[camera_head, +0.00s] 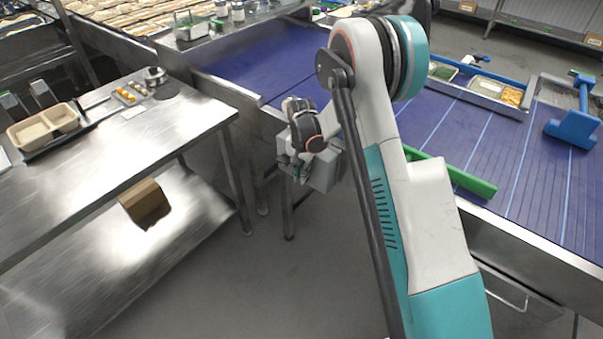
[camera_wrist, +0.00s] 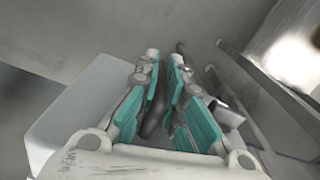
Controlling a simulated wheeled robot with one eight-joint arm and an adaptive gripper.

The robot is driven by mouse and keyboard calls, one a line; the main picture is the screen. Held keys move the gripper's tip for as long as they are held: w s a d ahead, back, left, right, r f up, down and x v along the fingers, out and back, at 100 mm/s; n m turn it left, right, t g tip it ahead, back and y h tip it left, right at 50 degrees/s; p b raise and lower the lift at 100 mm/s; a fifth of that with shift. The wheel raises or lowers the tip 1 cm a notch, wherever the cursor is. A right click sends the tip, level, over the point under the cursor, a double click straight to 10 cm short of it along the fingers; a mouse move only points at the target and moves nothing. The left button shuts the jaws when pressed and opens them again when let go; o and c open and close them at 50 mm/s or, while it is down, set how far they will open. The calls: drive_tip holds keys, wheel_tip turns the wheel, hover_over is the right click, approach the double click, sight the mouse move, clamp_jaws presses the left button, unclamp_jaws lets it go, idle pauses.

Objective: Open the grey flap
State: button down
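My gripper (camera_head: 299,172) hangs low beside the near side of the conveyor. A plain grey box-shaped piece (camera_head: 325,170) is right beside it, and I cannot tell whether this is the grey flap or whether it touches the gripper. In the wrist view a pale grey flat-faced block (camera_wrist: 75,115) lies left of the fingers. The two teal-padded fingers (camera_wrist: 165,60) are close together at the tips. A dark rounded shape (camera_wrist: 154,118) shows between them. I cannot tell whether it is held or part of the gripper.
A steel table (camera_head: 110,140) with a beige two-part tray (camera_head: 42,127) stands at the left. A brown box (camera_head: 145,203) is on its lower shelf. The blue conveyor (camera_head: 275,58) runs behind my arm. A green bar (camera_head: 470,180) lies along its edge. The floor below is clear.

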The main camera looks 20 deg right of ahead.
drive_tip(key=s+d+n+b, duration=0.1)
drive_tip(key=s+n, duration=0.4)
drive_tip(key=s, duration=0.2)
drive_tip(key=shift+s+d+n+b, duration=0.25)
drive_tip(key=shift+d+n+b, duration=0.05)
drive_tip(key=shift+n, duration=0.1)
idle(0.4)
idle(0.3)
drive_tip(key=c, duration=1.7)
unclamp_jaws()
drive_tip(key=shift+o, duration=0.2)
wheel_tip(320, 180, up, 12)
